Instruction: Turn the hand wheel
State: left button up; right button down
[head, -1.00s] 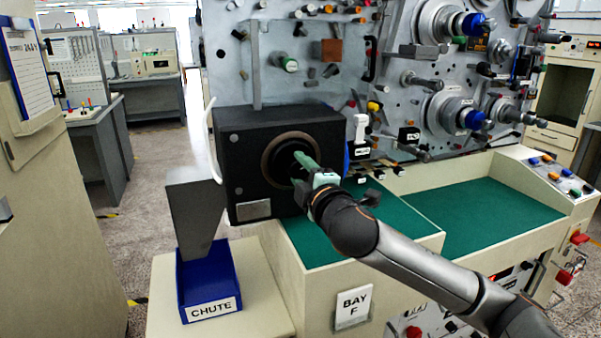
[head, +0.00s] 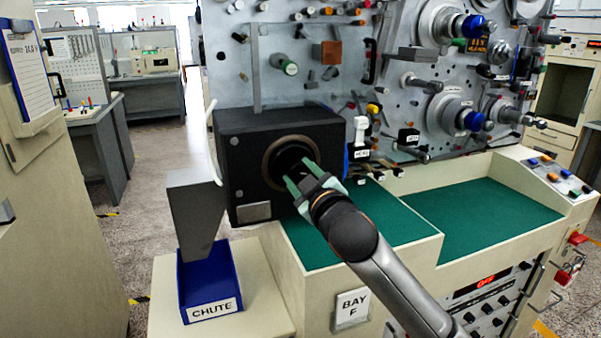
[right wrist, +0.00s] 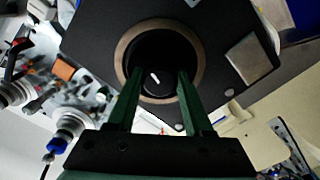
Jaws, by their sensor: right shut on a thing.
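The hand wheel (head: 284,158) is a round black piece inside a bronze-brown ring on the front of a black box (head: 240,160). In the right wrist view the hand wheel (right wrist: 155,60) shows a short white mark near its middle. My right gripper (head: 301,174) is at the wheel, its two green fingers pointing into the ring. In the right wrist view the fingers of the right gripper (right wrist: 157,88) stand on either side of the dark wheel and are shut on it. The exact contact is dark and hard to see. My left gripper is not in view.
A grey chute (head: 195,210) and a blue bin (head: 208,285) labelled CHUTE stand left of the box. A green work surface (head: 480,210) lies to the right. The panel (head: 235,70) behind carries spindles and knobs. A white curved handle (head: 212,140) sits at the box's left.

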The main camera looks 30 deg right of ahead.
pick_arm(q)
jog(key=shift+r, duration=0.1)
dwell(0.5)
pick_arm(e)
jog(key=shift+c, duration=1.5)
grip_release()
